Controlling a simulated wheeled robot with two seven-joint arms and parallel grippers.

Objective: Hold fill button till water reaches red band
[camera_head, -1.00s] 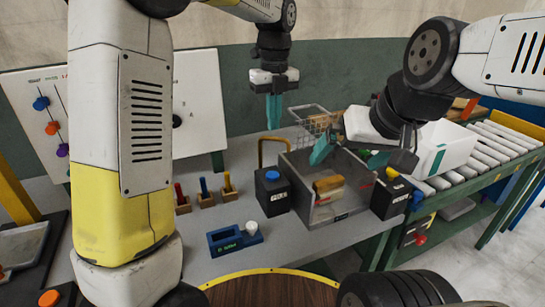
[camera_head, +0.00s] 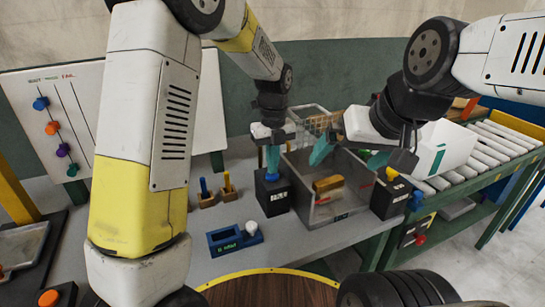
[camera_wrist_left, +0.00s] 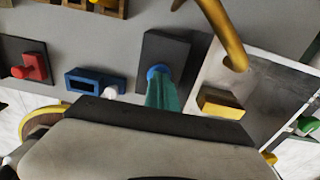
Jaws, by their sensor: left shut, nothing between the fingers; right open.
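The blue fill button (camera_wrist_left: 158,70) sits on a black box (camera_head: 274,198) left of the tank. My left gripper (camera_head: 272,173) points down, its teal fingers shut and empty, tips at the button; the wrist view shows them over it (camera_wrist_left: 160,78). They appear to touch it, but whether it is pressed in I cannot tell. The grey tank (camera_head: 338,212) holds a yellow-brown block (camera_head: 328,184). A small red mark shows at its right side; I cannot make out a water level. My right gripper (camera_head: 350,158) is open above the tank's back.
A second black box (camera_head: 390,195) stands right of the tank. A blue holder (camera_head: 233,240) with a white knob and small wooden blocks (camera_head: 228,194) stand to the left. A wire basket is behind the tank. A roller conveyor (camera_head: 495,150) runs at the right.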

